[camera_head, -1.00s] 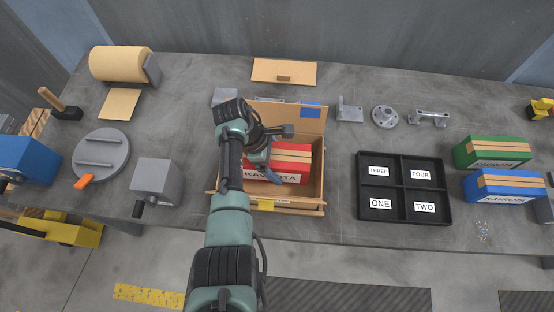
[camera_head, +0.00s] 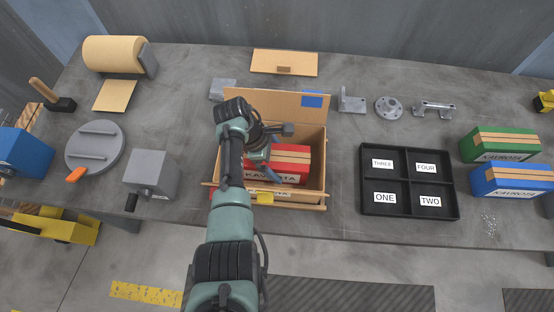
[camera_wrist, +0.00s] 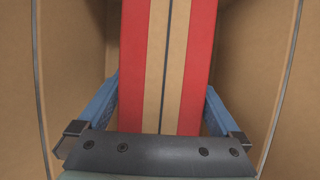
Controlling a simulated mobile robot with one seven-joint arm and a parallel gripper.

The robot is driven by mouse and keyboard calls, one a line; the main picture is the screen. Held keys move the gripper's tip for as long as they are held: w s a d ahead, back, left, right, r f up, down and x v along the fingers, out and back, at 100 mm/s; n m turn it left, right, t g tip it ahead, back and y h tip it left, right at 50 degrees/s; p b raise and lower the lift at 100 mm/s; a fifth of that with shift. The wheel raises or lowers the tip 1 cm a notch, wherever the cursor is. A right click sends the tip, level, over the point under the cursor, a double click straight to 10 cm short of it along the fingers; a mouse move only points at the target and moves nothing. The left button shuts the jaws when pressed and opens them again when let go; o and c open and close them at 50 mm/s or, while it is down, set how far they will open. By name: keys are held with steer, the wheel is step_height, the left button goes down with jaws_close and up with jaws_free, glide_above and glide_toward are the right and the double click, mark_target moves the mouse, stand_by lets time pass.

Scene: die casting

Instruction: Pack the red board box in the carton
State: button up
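The red board box (camera_head: 291,158), with a tan band along its top, sits inside the open carton (camera_head: 319,160). In the wrist view the red board box (camera_wrist: 190,55) runs up the middle, between tan carton walls (camera_wrist: 255,60). My gripper (camera_head: 268,168) reaches into the carton from above. In the wrist view its blue fingers (camera_wrist: 162,100) lie on both sides of the box, against its side faces. The fingertips are hidden below the box's top edges. My arm hides the left end of the box. Whether the box rests on the carton floor cannot be seen.
The carton's back flap (camera_head: 270,103) stands up. A black divided tray (camera_head: 409,184) lies to the right, with green (camera_head: 499,144) and blue (camera_head: 512,178) boxes beyond it. A grey block (camera_head: 150,173) stands left. Metal parts (camera_head: 388,107) lie behind the tray.

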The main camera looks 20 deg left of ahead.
steer(key=shift+s+f, duration=0.1)
steer(key=shift+f, duration=0.05)
steer(key=v, duration=1.3)
steer(key=w+d+r+m+t+y, duration=0.2)
steer(key=w+r+m+t+y, duration=0.45)
steer(key=w+r, duration=0.95)
steer(key=d+r+m+t, duration=0.3)
steer(key=r+t, duration=0.1)
steer(key=r, duration=0.6)
steer(key=d+r+m+t, duration=0.2)
steer(key=r+m+t, duration=0.15)
steer(key=r, duration=0.65)
steer(key=s+d+r+m+t+h, duration=0.1)
steer(key=s+d+r+m+t, duration=0.3)
steer(key=s+r, duration=0.6)
steer(key=s+d+r+m+t+h, duration=0.1)
steer(key=s+d+r+m+t, duration=0.3)
steer(key=r, duration=1.2)
steer(key=s+d+t, duration=0.3)
steer(key=s+t, duration=0.1)
steer(key=s, duration=0.2)
steer(key=shift+r, duration=0.35)
